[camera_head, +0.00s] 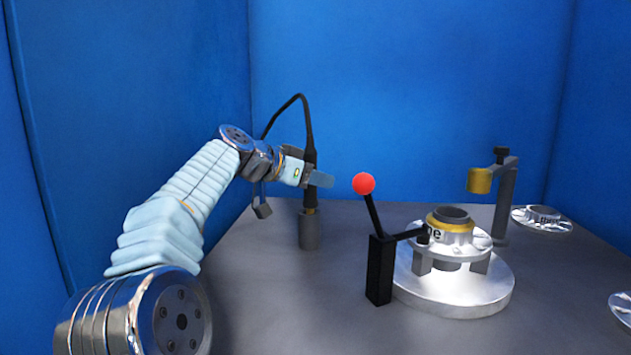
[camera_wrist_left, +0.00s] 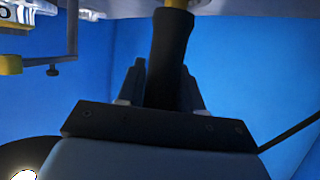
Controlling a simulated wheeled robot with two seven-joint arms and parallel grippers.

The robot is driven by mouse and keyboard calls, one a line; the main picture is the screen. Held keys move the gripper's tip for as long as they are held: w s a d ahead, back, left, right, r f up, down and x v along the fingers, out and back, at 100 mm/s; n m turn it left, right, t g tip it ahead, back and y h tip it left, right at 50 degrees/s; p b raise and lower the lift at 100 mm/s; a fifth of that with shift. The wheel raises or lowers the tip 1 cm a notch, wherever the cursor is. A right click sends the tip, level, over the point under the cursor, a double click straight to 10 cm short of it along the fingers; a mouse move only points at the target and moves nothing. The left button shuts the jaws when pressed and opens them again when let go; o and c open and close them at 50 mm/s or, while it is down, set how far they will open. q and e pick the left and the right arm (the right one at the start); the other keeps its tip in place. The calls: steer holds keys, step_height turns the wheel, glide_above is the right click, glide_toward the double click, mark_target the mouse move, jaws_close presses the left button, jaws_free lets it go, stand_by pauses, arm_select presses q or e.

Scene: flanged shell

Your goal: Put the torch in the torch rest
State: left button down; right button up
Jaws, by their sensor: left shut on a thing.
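The torch (camera_head: 310,157) is black with a brass-coloured lower end and a black cable arching from its top. It stands about upright in the head view. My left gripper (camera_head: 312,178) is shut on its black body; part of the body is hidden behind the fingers. In the left wrist view the torch's black handle (camera_wrist_left: 172,60) lies between the two fingers. The torch rest, a grey cylinder (camera_head: 310,232), stands on the table directly below the torch. The brass end meets the top of the rest in the picture; I cannot tell whether it is inside. My right gripper is not in view.
A black clamp stand with a red ball lever (camera_head: 364,183) stands right of the rest, beside a round silver turntable (camera_head: 470,295) bearing a flanged shell (camera_head: 455,232). A post with a brass head (camera_head: 480,180) is behind. Blue walls enclose the table.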

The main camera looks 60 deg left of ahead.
arm_select(q)
steer(key=c, duration=1.2)
jaws_free()
steer(key=shift+f, duration=0.15)
steer(key=o, duration=0.5)
steer(key=shift+c, duration=0.2)
steer(key=shift+r, duration=0.35)
steer(key=v, duration=0.7)
steer(key=shift+s, duration=0.3)
steer(key=shift+f, duration=0.1)
